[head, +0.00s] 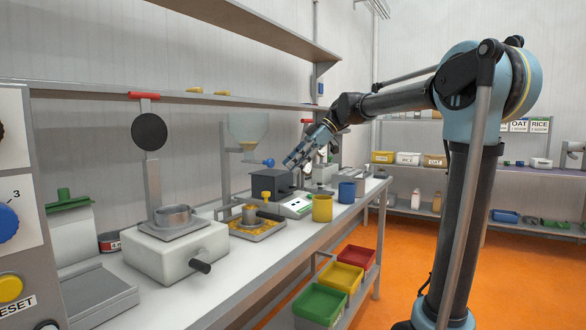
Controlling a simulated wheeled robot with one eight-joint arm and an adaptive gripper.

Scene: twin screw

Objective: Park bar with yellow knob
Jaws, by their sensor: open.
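A small yellow knob (266,195) stands upright at the front of a dark grey box (270,184) on the workbench. Any bar belonging to it is too small to make out. A blue knob (268,162) stands out above the same box, near a hopper. My gripper (291,164) is open and points down and left, just right of the blue knob and above the box's right side. It is above and apart from the yellow knob. I see nothing between its fingers, though the far finger is partly hidden.
A metal tray (272,231) with yellow pieces and a cup lies in front of the box. A white scale (296,208), yellow mug (322,208) and blue mug (346,192) stand to the right. A clear hopper (249,130) rises behind. A wall shelf (180,98) runs above the bench.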

